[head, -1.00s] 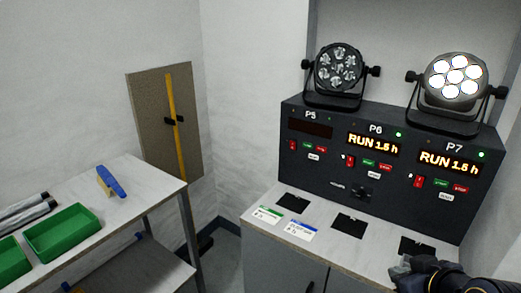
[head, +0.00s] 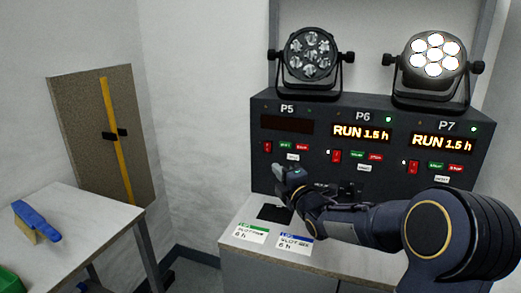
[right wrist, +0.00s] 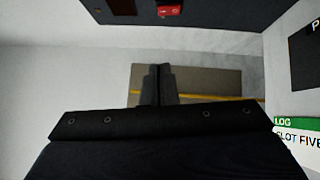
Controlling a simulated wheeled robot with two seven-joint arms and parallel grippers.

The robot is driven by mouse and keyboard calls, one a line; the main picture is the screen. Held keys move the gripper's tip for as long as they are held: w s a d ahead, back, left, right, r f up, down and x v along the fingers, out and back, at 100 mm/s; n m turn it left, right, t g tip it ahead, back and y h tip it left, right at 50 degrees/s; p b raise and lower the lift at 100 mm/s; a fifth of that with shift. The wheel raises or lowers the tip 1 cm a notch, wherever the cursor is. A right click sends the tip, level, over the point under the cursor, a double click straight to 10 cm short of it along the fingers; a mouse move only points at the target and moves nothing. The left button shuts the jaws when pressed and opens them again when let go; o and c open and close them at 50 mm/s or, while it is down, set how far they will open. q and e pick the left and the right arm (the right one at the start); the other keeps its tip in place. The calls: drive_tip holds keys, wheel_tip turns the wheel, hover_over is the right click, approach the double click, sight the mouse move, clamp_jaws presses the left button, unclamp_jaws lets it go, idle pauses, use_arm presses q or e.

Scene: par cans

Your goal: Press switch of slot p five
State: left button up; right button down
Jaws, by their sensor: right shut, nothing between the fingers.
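Slot P5 is the left section of the dark control panel (head: 370,168). Its display (head: 287,124) is dark. Its red rocker switch (head: 267,146) sits at the section's left, beside small green and red buttons; a red switch also shows at the top of the right wrist view (right wrist: 170,11). My right gripper (head: 281,171) is in front of the panel, just below the P5 switch and apart from it. Its fingers (right wrist: 158,84) are shut with nothing between them. My left gripper is not in view.
P6 (head: 362,133) and P7 (head: 442,142) displays read RUN 1.5 h with green lights. The left lamp (head: 310,54) is dark, the right one (head: 434,55) lit. Labelled cards (head: 294,244) lie on the counter. A side table (head: 85,225) stands left.

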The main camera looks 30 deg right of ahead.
drive_tip(key=p, duration=0.2)
approach(267, 147)
drive_tip(key=w+a+r, duration=0.2)
drive_tip(key=w+a, duration=0.2)
drive_tip(key=w, duration=0.1)
drive_tip(key=shift+w+d+r+p, duration=0.1)
drive_tip(key=shift+w+d+p, duration=0.15)
drive_tip(key=shift+w+d, duration=0.4)
drive_tip(key=shift+w+d+r+p, duration=0.1)
drive_tip(key=shift+w+d+p, duration=0.25)
drive_tip(key=shift+d, duration=0.5)
drive_tip(key=shift+w+d+r+m+p, duration=0.2)
drive_tip(key=shift+r+m+p, duration=0.15)
drive_tip(key=shift+p, duration=0.3)
drive_tip(key=shift+f+g, duration=0.25)
drive_tip(key=shift+g, duration=0.05)
drive_tip(key=shift+b, duration=0.35)
